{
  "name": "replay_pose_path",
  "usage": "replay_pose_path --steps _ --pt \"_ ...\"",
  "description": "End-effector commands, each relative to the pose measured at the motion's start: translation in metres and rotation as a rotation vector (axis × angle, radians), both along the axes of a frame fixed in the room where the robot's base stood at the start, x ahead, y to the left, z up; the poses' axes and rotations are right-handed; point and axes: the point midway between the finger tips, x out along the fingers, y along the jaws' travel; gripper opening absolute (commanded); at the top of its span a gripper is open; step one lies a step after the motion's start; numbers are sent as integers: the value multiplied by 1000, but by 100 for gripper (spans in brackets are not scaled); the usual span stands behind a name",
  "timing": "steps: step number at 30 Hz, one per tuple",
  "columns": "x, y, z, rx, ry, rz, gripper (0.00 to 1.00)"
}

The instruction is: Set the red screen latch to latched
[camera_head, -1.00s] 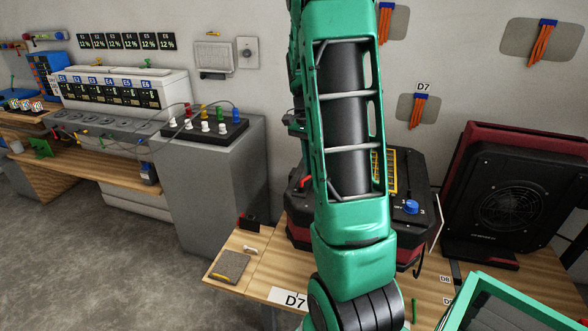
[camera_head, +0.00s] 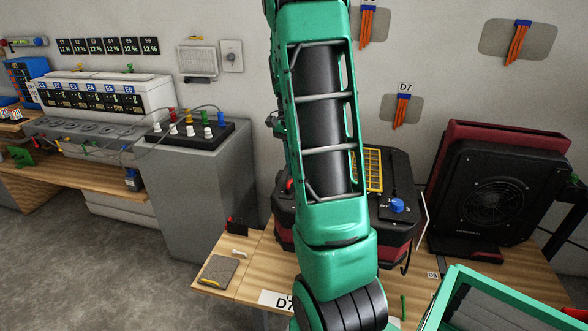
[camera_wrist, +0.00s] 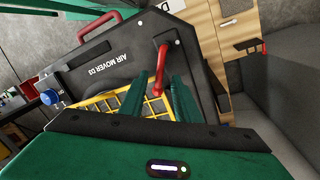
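The red screen latch (camera_wrist: 159,68) is a slim lever in the wrist view, pivoted on the black body of the air mover (camera_wrist: 112,62) beside its yellow screen (camera_wrist: 98,104). My gripper (camera_wrist: 160,82) has its two green fingers apart, one on either side of the lever's lower end. I cannot tell whether either finger touches it. In the head view the air mover (camera_head: 408,182) stands on the wooden table, and a small red part, likely the latch (camera_head: 290,186), shows left of my arm. My gripper is hidden behind my arm there.
A blue knob (camera_head: 397,205) sits on the air mover's top. A larger black and red fan unit (camera_head: 490,200) stands to the right, with a green-framed box (camera_head: 480,285) in front. A grey pad (camera_head: 217,270) lies at the wooden table's (camera_head: 250,283) left end.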

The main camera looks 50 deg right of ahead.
Motion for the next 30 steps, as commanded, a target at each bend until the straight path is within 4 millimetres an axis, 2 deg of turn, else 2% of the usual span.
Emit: replay_pose_path --steps 5,18,24,30 --pt "4 -1 15 -2 -2 0 30" --pt "19 -1 90 -2 -2 2 30" --pt "22 -1 104 -1 -1 2 30" --pt "22 -1 105 0 0 2 30"
